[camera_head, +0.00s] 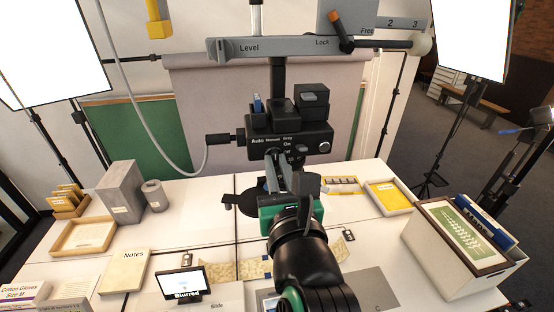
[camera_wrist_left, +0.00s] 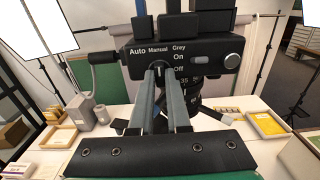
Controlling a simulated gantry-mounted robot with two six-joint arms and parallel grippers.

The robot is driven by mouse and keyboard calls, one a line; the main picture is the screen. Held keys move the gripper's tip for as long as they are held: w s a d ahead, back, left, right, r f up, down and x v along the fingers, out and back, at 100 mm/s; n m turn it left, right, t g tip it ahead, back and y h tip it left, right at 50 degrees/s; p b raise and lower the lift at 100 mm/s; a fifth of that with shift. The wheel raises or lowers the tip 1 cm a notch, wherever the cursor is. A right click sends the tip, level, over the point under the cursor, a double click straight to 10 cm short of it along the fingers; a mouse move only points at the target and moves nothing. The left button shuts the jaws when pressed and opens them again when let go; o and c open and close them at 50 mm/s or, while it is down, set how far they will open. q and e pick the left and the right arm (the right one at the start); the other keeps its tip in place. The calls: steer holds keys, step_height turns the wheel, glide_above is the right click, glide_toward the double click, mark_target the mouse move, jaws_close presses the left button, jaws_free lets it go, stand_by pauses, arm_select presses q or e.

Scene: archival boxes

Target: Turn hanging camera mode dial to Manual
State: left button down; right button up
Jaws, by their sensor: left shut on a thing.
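The black camera (camera_head: 290,138) hangs from a grey bracket above the table, its front facing me. The mode dial (camera_wrist_left: 161,68) sits just below the Manual label, mostly hidden between my fingertips. My left gripper (camera_head: 277,160) reaches up to the camera's underside front; its two fingers (camera_wrist_left: 162,76) are shut on the dial. Which label the dial points to cannot be made out. My right gripper is not in view.
A grey overhead bar (camera_head: 300,46) carries Level and Lock marks and an orange-tipped lever (camera_head: 340,30). A cable (camera_head: 150,120) runs into the camera's left side. Below are a white table (camera_head: 195,225), a small screen reading Blurred (camera_head: 182,281), trays and an archival box (camera_head: 440,262).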

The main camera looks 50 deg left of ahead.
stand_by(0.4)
arm_select(q)
steer(key=c, duration=0.9)
jaws_free()
steer(key=b+v, duration=0.3)
steer(key=v, duration=0.8)
steer(key=shift+s+d, duration=0.2)
steer(key=shift+d, duration=0.05)
